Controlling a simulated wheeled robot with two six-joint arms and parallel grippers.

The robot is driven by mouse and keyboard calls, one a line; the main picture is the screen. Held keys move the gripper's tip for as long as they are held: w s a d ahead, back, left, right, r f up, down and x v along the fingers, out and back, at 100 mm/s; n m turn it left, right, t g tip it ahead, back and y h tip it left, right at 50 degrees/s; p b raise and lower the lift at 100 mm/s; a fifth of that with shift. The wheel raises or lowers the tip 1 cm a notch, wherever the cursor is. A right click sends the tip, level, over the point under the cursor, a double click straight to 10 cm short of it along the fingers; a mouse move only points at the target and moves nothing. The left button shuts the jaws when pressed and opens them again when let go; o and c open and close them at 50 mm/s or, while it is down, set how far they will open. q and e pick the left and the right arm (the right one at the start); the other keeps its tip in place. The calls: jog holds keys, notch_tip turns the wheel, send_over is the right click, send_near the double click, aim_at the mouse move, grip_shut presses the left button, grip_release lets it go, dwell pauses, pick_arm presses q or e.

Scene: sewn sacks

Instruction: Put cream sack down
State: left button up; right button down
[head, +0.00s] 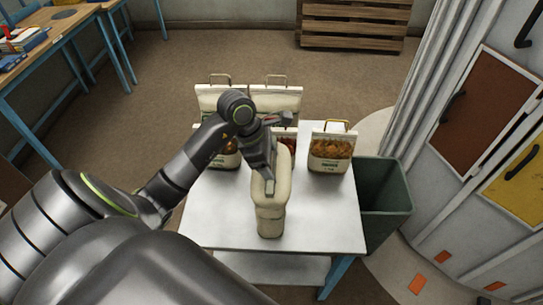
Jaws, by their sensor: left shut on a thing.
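The cream sack (271,219) is upright over the front middle of the white table (325,222). My left gripper (277,157) is shut on the top part of the cream sack, with one finger showing across its near face. I cannot tell whether the sack's bottom touches the table top. My left arm comes in from the left and hides part of the table. My right gripper does not show.
A green bin (385,198) stands against the table's right side. The front right table top is clear.

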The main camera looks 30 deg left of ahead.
pick_arm(q)
jog(key=shift+w+r, duration=0.1)
jog(key=o, duration=2)
jog(key=shift+o, duration=0.2)
jog(key=b+v, duration=0.2)
jog(key=v, duration=1)
jog(key=shift+s, duration=0.25)
